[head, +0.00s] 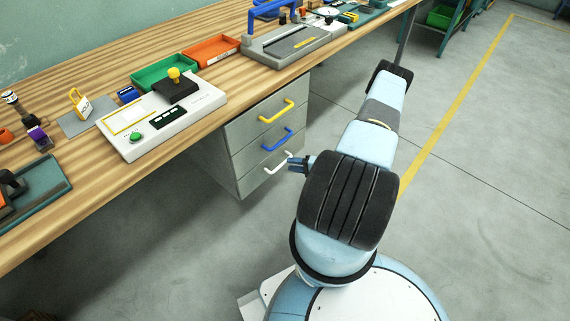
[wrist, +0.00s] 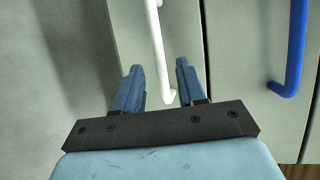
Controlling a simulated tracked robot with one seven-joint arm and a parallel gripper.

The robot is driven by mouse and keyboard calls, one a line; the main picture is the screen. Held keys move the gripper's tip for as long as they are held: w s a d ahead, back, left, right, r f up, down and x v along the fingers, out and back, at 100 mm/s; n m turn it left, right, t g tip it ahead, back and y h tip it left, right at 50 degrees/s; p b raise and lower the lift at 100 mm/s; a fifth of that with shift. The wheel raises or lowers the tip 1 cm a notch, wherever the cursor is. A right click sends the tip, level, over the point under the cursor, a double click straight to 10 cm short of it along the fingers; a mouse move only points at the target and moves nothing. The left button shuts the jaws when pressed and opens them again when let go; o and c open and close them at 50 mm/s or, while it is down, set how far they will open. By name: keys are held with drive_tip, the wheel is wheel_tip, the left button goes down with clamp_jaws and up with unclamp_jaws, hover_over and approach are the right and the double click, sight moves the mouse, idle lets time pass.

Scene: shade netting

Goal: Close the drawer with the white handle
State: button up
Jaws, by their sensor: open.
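A grey drawer unit (head: 232,145) stands under the workbench, with yellow, blue and white handles from top to bottom. The white handle (head: 279,162) is on the lowest drawer (head: 258,178). In the head view I cannot tell clearly whether this drawer stands out from the others. My gripper (head: 296,163) is beside the right end of the white handle. In the wrist view my gripper (wrist: 161,84) is open, and the near end of the white handle (wrist: 157,40) lies between its fingertips. I see no clear contact. The blue handle (wrist: 290,50) is to the right.
The wooden workbench (head: 100,65) runs above the drawers and holds a white control box (head: 160,120), a green tray (head: 150,78) and an orange tray (head: 212,48). The yellow handle (head: 275,111) is on the top drawer. Grey floor (head: 470,170) is open to the right.

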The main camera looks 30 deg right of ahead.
drive_tip(key=v, duration=0.8)
drive_tip(key=shift+f, duration=0.15)
